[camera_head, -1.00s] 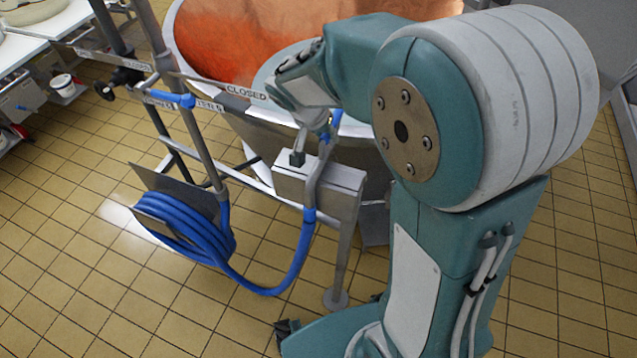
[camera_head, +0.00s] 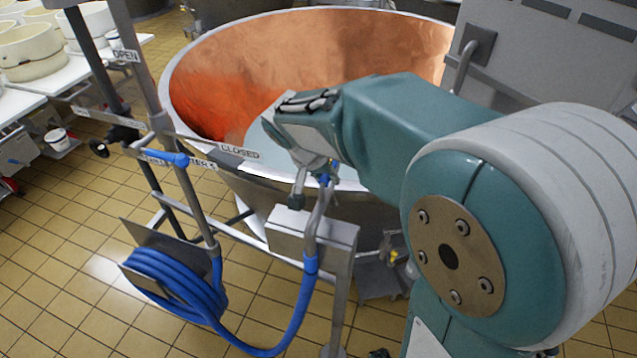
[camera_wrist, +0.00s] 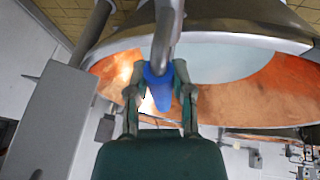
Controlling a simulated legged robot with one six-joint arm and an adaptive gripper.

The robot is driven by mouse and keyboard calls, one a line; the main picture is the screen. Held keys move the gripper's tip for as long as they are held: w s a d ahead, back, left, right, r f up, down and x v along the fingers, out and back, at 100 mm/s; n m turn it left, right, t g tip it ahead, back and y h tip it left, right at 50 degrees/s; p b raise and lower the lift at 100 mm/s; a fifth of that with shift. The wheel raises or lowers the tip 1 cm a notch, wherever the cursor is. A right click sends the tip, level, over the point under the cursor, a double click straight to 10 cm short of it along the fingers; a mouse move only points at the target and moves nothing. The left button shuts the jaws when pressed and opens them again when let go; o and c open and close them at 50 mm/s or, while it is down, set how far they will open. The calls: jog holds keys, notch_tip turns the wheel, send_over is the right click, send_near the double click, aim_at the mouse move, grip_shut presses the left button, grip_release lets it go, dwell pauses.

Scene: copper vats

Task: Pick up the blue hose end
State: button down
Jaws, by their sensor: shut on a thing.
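The blue hose (camera_head: 299,309) runs from a coil up to a bent grey metal pipe (camera_head: 316,215) at its end. The blue hose end (camera_wrist: 158,88) sits between the fingers of my gripper (camera_wrist: 160,80) in the wrist view, with the grey pipe leading off from it. My gripper (camera_head: 326,172) is shut on it beside the vat's rim in the head view. My wrist and arm partly hide the grip there. The coiled hose (camera_head: 172,285) hangs on a metal holder at the lower left.
A large copper vat (camera_head: 330,50) with a steel rim stands behind my gripper. A grey box (camera_head: 312,236) on a post is just below it. Pipes with a blue valve handle (camera_head: 166,158) and a CLOSED sign (camera_head: 240,151) stand to the left. Tiled floor is open at lower left.

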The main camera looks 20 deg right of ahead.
jog(key=s+d+r, duration=0.7)
jog(key=s, duration=0.2)
jog(key=shift+s+r, duration=0.25)
jog(key=shift+s, duration=0.05)
jog(key=shift+w+d, duration=0.1)
